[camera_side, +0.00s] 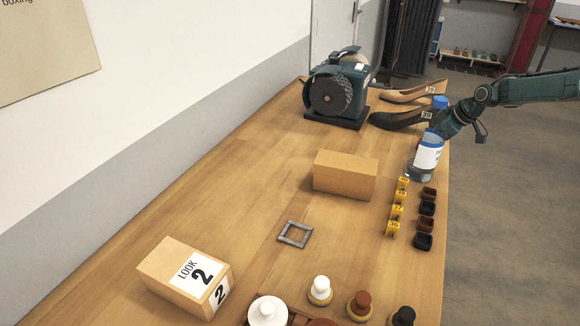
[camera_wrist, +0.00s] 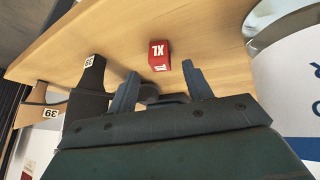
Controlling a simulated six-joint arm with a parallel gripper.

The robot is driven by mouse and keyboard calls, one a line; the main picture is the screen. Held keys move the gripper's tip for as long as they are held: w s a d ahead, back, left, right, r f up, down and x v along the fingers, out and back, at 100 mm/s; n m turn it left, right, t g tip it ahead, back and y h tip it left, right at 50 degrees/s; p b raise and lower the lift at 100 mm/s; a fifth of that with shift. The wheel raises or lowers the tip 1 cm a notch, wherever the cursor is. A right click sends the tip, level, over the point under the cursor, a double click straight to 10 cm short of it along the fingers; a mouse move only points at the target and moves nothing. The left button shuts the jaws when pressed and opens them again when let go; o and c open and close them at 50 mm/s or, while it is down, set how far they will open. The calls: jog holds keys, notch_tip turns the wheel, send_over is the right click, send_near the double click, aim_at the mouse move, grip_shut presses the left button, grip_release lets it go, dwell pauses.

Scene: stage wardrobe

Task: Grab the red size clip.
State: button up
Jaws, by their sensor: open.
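The red size clip (camera_wrist: 159,54), marked XL, stands on the wooden table in the wrist view. It is just beyond the fingertips of my gripper (camera_wrist: 160,70), roughly centred between them. The two blue-grey fingers are apart with nothing between them. In the side view I cannot make out the red clip; my arm or the bottle there may hide it. My gripper is partly hidden there too, beside the bottle at the table's right edge.
A bottle (camera_side: 428,153) with a white label stands close to my gripper. Shoes with number tags, a tan one (camera_side: 410,94) and a dark one (camera_side: 398,119), lie behind. Yellow number clips (camera_side: 397,212) and small dark trays (camera_side: 427,208) line the right edge. A cardboard box (camera_side: 345,175) stands mid-table.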

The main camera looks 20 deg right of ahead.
jog(key=shift+x, duration=1.45)
jog(key=c, duration=1.1)
